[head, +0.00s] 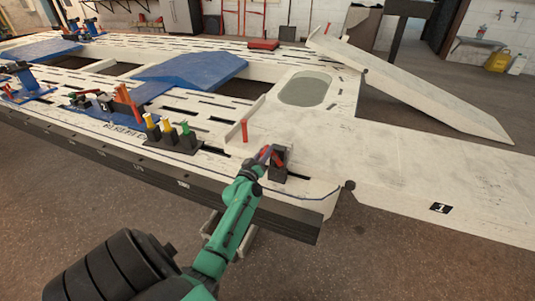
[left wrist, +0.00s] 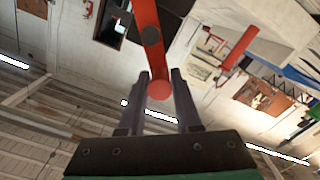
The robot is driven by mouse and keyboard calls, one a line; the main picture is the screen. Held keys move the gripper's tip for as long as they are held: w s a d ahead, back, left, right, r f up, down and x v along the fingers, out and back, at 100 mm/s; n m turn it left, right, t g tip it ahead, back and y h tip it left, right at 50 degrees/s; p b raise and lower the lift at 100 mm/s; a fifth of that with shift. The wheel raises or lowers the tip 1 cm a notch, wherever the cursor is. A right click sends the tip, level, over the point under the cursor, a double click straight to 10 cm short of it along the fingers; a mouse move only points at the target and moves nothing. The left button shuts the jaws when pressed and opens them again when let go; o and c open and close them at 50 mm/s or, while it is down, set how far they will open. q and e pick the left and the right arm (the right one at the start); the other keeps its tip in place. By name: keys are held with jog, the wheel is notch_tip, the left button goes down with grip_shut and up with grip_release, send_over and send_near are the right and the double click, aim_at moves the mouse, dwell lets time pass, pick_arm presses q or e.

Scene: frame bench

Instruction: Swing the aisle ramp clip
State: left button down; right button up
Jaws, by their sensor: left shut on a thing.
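The ramp clip is a red lever (head: 267,154) on a dark block (head: 279,172) at the near edge of the white bench. My left gripper (head: 264,157), on its green arm, is at the clip. In the left wrist view the round end of the red lever (left wrist: 159,88) sits between the two dark fingers (left wrist: 159,100), which are shut on it. The lever runs up out of the picture past a dark round pivot. In the head view the gripper and block partly hide the lever. My right gripper is not in view.
An upright red post (head: 244,131) stands close behind the clip. Yellow, orange and green knobs (head: 170,136) are to its left. A white ramp panel (head: 420,92) slopes down at the right. The white plate marked 1 (head: 485,203) has a bare top.

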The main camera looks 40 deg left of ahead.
pick_arm(q)
jog(key=shift+s+a+f+n+b, duration=0.15)
jog(key=shift+a+f+n+b, duration=0.25)
jog(key=shift+n, duration=0.95)
jog(key=shift+s+a+f+n+b, duration=0.15)
jog(key=shift+f+n+b, duration=0.4)
jog(key=shift+n, duration=0.85)
jog(key=shift+s+a+f+n+b, duration=0.1)
jog(key=shift+a+f+n+b, duration=0.4)
jog(key=shift+n, duration=0.85)
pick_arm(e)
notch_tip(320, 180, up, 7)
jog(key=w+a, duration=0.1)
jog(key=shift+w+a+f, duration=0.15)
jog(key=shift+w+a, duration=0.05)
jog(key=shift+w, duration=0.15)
pick_arm(q)
jog(key=shift+d+f, duration=0.15)
jog(key=c, duration=0.7)
grip_release()
jog(key=shift+s, duration=0.1)
